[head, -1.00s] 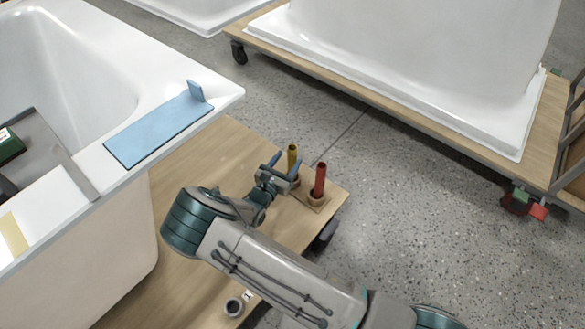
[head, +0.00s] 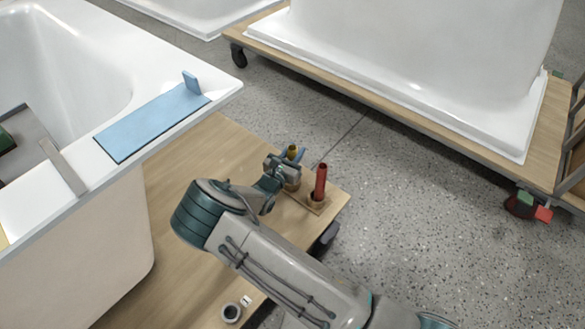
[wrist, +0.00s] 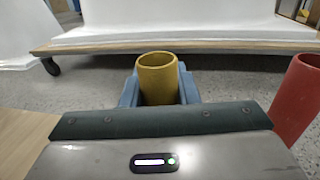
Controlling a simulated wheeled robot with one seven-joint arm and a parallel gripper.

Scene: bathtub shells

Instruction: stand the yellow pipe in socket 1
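The yellow pipe (head: 292,151) stands upright at the far corner of a wooden board, its lower part hidden by my gripper. My gripper (head: 291,156) is at the pipe's upper part, with one blue finger on each side. In the wrist view, the yellow pipe (wrist: 159,82) sits between the two blue fingers (wrist: 159,90). I cannot tell whether they press on it. A grey ring-shaped socket (head: 231,313) with a dark opening lies near the bottom of the head view. A small white label beside it is too small to read.
A red pipe (head: 320,182) stands close to the right of the yellow one, in a wooden holder (head: 316,205); it also shows in the wrist view (wrist: 298,100). A white bathtub (head: 110,215) with a blue plate (head: 150,122) stands left. Another tub on a wheeled platform stands behind.

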